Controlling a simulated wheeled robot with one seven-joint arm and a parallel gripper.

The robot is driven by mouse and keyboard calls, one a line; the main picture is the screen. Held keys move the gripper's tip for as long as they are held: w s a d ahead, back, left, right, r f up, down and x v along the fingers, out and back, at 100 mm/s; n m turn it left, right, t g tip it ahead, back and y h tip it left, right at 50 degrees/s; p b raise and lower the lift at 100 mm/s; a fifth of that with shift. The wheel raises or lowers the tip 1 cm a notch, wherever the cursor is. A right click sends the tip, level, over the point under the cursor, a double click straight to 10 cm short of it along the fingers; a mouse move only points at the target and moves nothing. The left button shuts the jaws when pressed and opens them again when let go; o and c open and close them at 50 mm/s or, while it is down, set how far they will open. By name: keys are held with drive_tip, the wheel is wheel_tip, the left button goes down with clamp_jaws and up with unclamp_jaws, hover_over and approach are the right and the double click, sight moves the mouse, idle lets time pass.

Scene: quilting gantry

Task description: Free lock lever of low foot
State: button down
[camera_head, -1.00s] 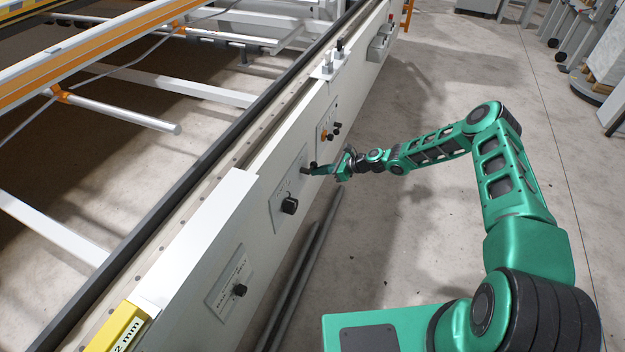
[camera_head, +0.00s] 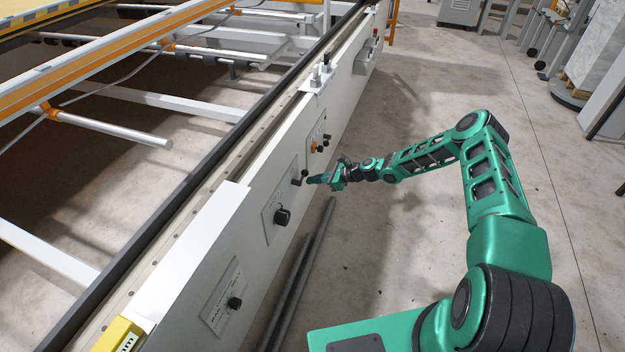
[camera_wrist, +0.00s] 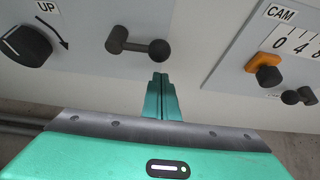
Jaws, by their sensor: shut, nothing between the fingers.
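A dark lever with a ball end (camera_wrist: 158,50) sticks out from a light panel plate in the wrist view. Its arm lies roughly level, with the pivot at left and the ball at right. In the head view the same lever (camera_head: 300,179) is small, above and right of a black knob. My gripper (camera_wrist: 160,78) is shut and empty, with its fingertips just below the ball. In the head view my gripper (camera_head: 311,180) is beside the lever; I cannot tell whether it touches. No label naming the low foot is readable.
Left of the lever is a black knob marked UP (camera_wrist: 26,45). Right is a CAM plate with an orange knob (camera_wrist: 264,66) and a smaller dark lever (camera_wrist: 300,96). Long bars (camera_head: 300,280) lie on the floor along the panel.

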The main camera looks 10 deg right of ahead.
drive_tip(key=s+d+f+v, duration=0.1)
drive_tip(key=f+v, duration=0.1)
drive_tip(key=v, duration=0.7)
drive_tip(key=s+d+r+n+g+h, duration=0.3)
drive_tip(key=s+d+r+n+h, duration=0.35)
drive_tip(key=s+r, duration=0.85)
drive_tip(key=s+d+r+n+g+h, duration=0.3)
drive_tip(key=s+d+r+n, duration=0.65)
drive_tip(key=r, duration=0.75)
drive_tip(key=s+r, duration=0.5)
drive_tip(key=s, duration=0.8)
drive_tip(key=s+r+n, duration=0.1)
drive_tip(key=s+r, duration=0.4)
drive_tip(key=s, duration=0.9)
drive_tip(key=shift+s+n+h, duration=0.2)
drive_tip(key=shift+n+h, duration=0.1)
drive_tip(key=shift+h, duration=0.05)
